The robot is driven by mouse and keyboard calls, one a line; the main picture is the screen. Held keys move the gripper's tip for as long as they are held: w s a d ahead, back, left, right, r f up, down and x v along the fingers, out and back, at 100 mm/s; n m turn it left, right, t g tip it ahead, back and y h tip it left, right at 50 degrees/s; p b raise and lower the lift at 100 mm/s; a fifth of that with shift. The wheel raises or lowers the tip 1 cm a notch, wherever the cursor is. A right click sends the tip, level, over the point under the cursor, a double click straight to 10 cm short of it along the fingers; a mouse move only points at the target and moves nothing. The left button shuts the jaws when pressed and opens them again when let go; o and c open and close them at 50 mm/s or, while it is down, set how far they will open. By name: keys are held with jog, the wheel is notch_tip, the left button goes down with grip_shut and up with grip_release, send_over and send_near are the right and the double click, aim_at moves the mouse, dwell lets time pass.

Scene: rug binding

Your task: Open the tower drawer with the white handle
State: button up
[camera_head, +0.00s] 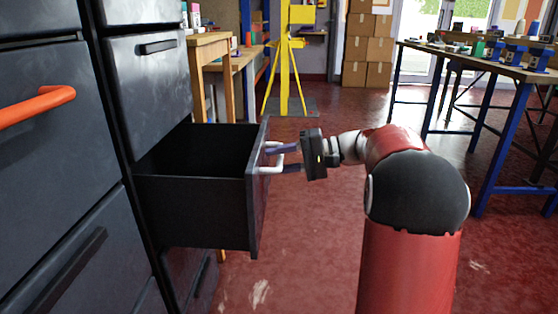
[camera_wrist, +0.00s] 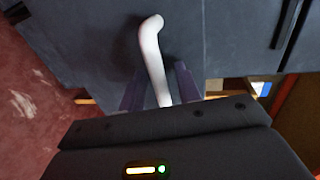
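The tower drawer (camera_head: 195,212) with the white handle stands pulled well out of the dark cabinet, and its empty-looking inside shows. The white handle (camera_head: 270,170) is on its front. It also shows in the wrist view as a white bar (camera_wrist: 152,50). My gripper (camera_head: 287,158) is at the handle, coming from the right. In the wrist view its two dark fingers (camera_wrist: 160,88) are spread on either side of the bar, with gaps visible beside it. The fingers look open around the handle. The handle's lower end is hidden behind my gripper body.
A cabinet with an orange handle (camera_head: 38,105) stands at the left. Other drawers of the tower, with dark handles (camera_head: 158,47), look closed. A blue-legged workbench (camera_head: 490,68) stands at the right. Red floor (camera_head: 310,225) is clear before the drawer.

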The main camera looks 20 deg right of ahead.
jog(key=p+v, duration=0.1)
jog(key=v, duration=0.6)
jog(key=shift+d, duration=0.3)
